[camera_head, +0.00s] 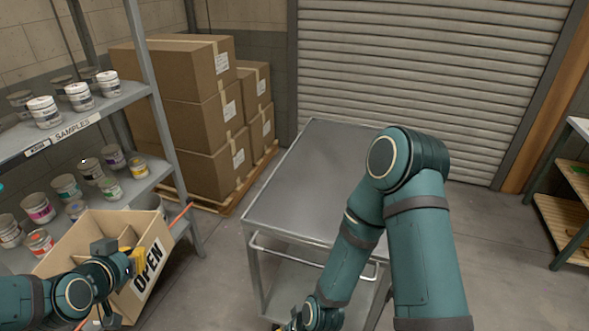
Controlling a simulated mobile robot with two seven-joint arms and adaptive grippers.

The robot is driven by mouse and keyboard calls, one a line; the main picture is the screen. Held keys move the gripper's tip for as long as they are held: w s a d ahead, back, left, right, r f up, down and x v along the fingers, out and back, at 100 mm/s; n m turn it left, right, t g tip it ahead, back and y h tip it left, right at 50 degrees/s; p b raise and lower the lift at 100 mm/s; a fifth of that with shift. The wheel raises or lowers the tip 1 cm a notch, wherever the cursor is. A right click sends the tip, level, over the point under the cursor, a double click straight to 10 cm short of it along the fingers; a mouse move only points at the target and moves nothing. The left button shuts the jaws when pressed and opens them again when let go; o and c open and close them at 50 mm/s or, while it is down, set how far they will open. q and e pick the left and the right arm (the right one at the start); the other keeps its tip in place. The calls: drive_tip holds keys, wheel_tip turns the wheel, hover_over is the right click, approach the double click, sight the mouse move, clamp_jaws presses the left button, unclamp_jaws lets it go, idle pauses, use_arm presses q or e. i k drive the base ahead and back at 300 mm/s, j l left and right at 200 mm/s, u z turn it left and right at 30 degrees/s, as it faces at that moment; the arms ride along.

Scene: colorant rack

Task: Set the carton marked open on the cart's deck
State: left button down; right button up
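The carton marked OPEN (152,262) is a tan, open-topped box at the lower left, in front of the shelf rack. It looks tilted, and its inside shows. My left gripper (132,262) is at the carton's lettered side, with yellow parts close against the wall. Its fingertips are partly hidden, so I cannot tell whether it grips the wall. The cart's deck (310,180) is a bare grey metal top in the middle. My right gripper (286,326) is low at the bottom edge, mostly cut off, in front of the cart.
The shelf rack (75,134) at left holds several paint tins and a SAMPLES label. Stacked closed cartons (190,100) stand on a pallet behind. A roller shutter (430,75) closes the back. My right arm covers the deck's right side. A wooden-shelved unit (565,215) stands at far right.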

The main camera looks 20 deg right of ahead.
sight(337, 207)
drive_tip(key=z, duration=1.25)
drive_tip(key=j+z, duration=0.15)
drive_tip(key=z, duration=1)
drive_tip(key=j, duration=1.5)
drive_tip(key=i, duration=0.05)
